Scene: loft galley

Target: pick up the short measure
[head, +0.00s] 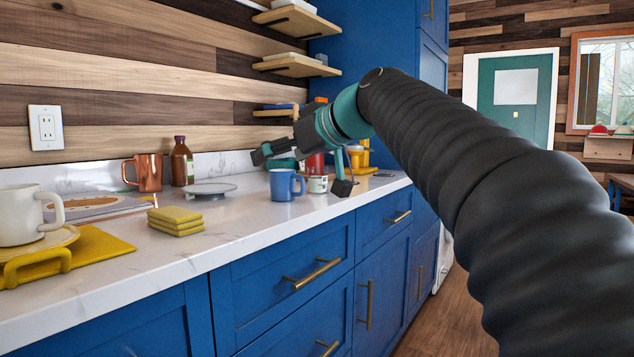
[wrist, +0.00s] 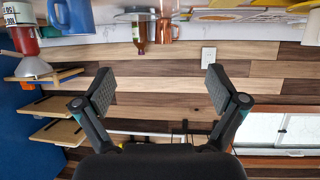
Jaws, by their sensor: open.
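My gripper (head: 303,170) is open, its two fingers spread apart above the counter near the blue mug; it also shows open and empty in the wrist view (wrist: 160,88). A small white cup with dark marks (head: 318,184) stands on the counter just right of the blue mug (head: 287,185). It may be the short measure, but I cannot tell for sure. In the wrist view a white marked cup (wrist: 11,13) is cut off at the top left corner, beside the blue mug (wrist: 72,14). Nothing is between the fingers.
A red item (head: 315,165) and a yellow item (head: 357,157) stand behind, partly hidden by my arm. Shelves (head: 297,66) hang above. The front counter edge is clear.

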